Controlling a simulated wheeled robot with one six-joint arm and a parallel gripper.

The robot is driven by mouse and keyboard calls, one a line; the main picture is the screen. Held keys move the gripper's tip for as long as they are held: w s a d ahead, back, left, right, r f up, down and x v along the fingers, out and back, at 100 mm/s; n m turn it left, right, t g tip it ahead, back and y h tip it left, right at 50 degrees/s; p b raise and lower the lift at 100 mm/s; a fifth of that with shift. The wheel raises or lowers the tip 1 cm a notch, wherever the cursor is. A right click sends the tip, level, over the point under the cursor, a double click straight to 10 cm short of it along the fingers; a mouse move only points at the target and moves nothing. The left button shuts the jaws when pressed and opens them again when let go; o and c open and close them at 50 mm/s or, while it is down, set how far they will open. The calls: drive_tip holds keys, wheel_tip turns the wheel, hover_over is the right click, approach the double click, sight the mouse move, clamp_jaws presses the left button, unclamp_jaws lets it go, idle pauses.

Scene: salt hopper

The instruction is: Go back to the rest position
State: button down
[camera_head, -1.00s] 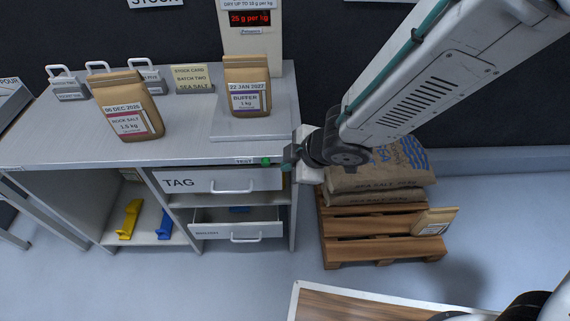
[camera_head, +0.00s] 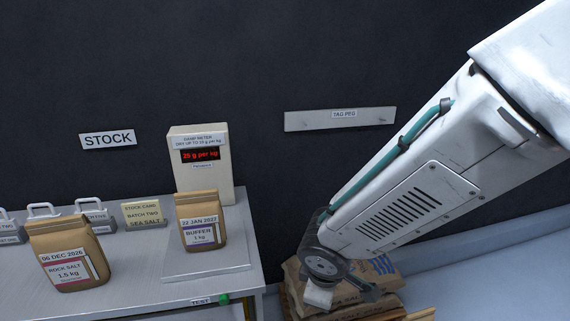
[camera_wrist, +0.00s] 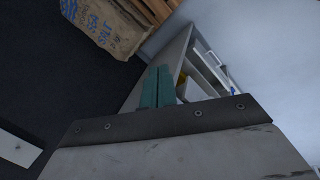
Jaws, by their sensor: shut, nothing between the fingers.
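My gripper's teal fingers (camera_wrist: 158,87) show in the wrist view, shut together with nothing between them. They point toward the side of the bench, apart from it as far as I can tell. In the head view my arm comes in from the upper right, and its wrist is in front of the sack pile. The fingers cannot be made out clearly there.
Salt sacks (camera_head: 380,268) lie at lower right. A tag peg board (camera_head: 340,119) is on the dark wall.

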drive_tip(key=s+d+r+m+g, duration=0.2)
drive_tip(key=s+d+r+m, duration=1.2)
drive_tip(key=d+r, duration=0.4)
drive_tip(key=shift+s+d+r+y, duration=0.15)
drive_tip(key=shift+s+d+y, duration=0.15)
drive_tip(key=shift+s+d, duration=0.45)
